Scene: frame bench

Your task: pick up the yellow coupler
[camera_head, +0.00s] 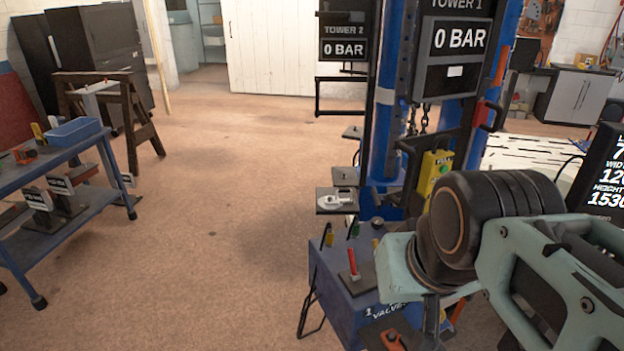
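I cannot tell for sure which thing is the yellow coupler. A small yellow upright piece (37,133) stands at the back of the blue cart on the left. Another small yellow-tipped piece (375,244) shows on the blue valve box, close to my arm. A larger yellow block with markings (434,170) is on the tower at right of centre. My arm reaches in from the right. What seems to be my gripper (431,315) shows as a dark part below the wrist, over the right side of the valve box. Its fingertips are not clear, nor whether it holds anything.
The blue cart (75,222) holds a blue bin (73,132) and several small parts. The blue valve box (335,285) bears a red-handled lever (352,262). A small shelf with a pale metal part (335,200) juts from the tower. Open floor (225,220) lies between cart and tower.

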